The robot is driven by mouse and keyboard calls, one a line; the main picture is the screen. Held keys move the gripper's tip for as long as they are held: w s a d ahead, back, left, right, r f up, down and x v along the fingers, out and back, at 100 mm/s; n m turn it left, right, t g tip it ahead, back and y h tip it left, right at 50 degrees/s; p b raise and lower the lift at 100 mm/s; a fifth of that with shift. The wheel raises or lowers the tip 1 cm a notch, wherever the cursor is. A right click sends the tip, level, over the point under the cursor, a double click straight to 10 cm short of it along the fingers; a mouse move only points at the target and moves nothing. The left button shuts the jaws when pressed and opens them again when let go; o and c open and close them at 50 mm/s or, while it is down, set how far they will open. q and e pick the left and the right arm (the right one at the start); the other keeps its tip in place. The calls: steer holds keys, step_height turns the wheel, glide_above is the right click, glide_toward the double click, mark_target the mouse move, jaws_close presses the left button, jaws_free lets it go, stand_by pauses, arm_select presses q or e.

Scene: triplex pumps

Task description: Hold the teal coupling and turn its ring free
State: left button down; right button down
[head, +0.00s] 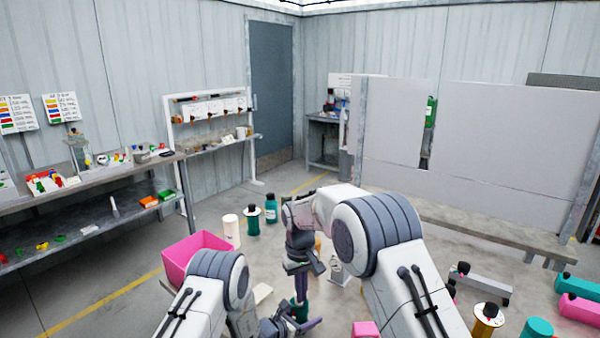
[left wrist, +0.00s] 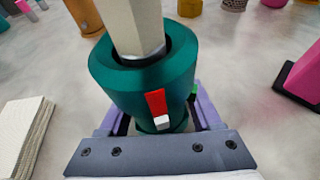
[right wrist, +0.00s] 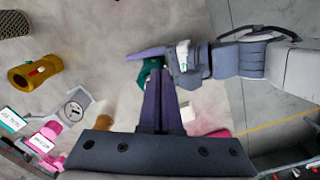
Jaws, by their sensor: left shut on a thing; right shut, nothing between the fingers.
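The teal coupling (left wrist: 115,82) fills the middle of the left wrist view, with a pale hexagonal shaft (left wrist: 138,28) in its round opening. A red mark (left wrist: 156,100) on its side sits just above a white mark (left wrist: 162,122). My left gripper (left wrist: 155,122) is shut on the coupling, its purple fingers on either side. In the head view the coupling (head: 299,310) shows low in the middle, partly hidden by my grippers. My right gripper (head: 301,290) is shut and empty, pointing down over it. In the right wrist view, the right fingertips (right wrist: 161,72) partly cover the coupling (right wrist: 147,70).
A pink bin (head: 190,250), a white cylinder (head: 231,231) and teal and dark parts stand on the floor to the left. Several pump parts, including a yellow cylinder (head: 486,318), lie to the right. Shelves (head: 90,205) line the left wall.

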arm_select(q)
jaws_free()
steer(key=shift+s+f, duration=0.25)
steer(key=shift+f, duration=0.15)
steer(key=shift+w+r, duration=0.1)
steer(key=shift+r, duration=0.05)
